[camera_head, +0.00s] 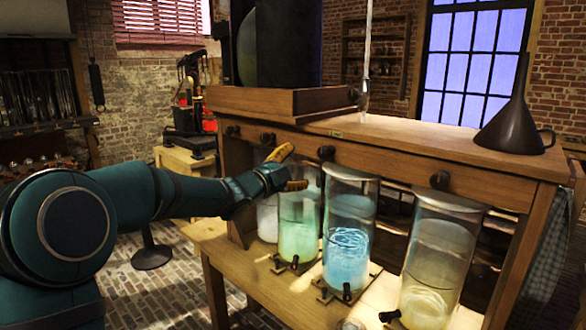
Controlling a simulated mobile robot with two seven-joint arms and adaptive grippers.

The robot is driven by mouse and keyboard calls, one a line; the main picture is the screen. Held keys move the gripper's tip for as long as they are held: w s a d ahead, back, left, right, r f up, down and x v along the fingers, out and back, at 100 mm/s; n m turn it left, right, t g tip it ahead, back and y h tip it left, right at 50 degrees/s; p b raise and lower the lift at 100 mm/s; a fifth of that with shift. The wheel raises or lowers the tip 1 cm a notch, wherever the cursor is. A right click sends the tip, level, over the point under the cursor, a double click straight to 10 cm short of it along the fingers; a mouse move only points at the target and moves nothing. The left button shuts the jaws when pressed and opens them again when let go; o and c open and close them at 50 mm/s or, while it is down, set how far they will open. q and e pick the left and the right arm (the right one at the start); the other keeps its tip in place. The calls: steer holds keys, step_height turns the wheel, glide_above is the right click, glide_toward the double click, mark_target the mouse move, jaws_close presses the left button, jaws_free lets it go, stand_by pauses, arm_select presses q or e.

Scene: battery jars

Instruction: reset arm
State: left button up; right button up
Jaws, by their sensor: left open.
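My left arm reaches in from the left, and its left gripper (290,168) is open with two yellow-tipped fingers. The gripper is at the rim of the green-liquid jar (298,232); I cannot tell whether it touches the glass. Nothing shows between the fingers. Beside that jar stand a blue-liquid jar (347,240) and a pale yellow jar (432,270) to the right. A further jar with whitish contents (267,220) is partly hidden behind the arm and the green jar. My right gripper is not in view.
The jars stand on the lower wooden shelf (290,310), in front of a drawer bench. A dark funnel (515,122) and a wooden tray (285,102) stand on the upper top (420,132). Brick floor (150,295) is open at the lower left. A stool base (152,257) stands there.

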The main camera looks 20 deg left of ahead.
arm_select(q)
steer(key=shift+s, duration=0.2)
steer(key=shift+a, duration=0.1)
steer(key=s+d+f+n+g+y, duration=0.1)
steer(key=s+d+f+n+g, duration=0.15)
steer(key=f, duration=0.85)
steer(key=s+d+f+n+g, duration=0.15)
steer(key=d+f+n, duration=0.25)
steer(key=f, duration=0.6)
steer(key=s+d+f+n+g+y, duration=0.1)
steer(key=s+d+f+n+g, duration=0.2)
steer(key=f, duration=0.8)
steer(key=s+d+f+n+g, duration=0.4)
steer(key=s+f, duration=0.6)
steer(key=s, duration=0.3)
steer(key=s+d+f+n+g, duration=0.4)
steer(key=s+f, duration=0.6)
steer(key=s, duration=0.3)
steer(key=shift+s+f+n+g+y, duration=0.2)
steer(key=shift+s+n+g+y, duration=0.1)
steer(key=shift+n+g, duration=0.25)
steer(key=shift+w, duration=0.1)
steer(key=c, duration=0.4)
steer(key=shift+a, duration=0.1)
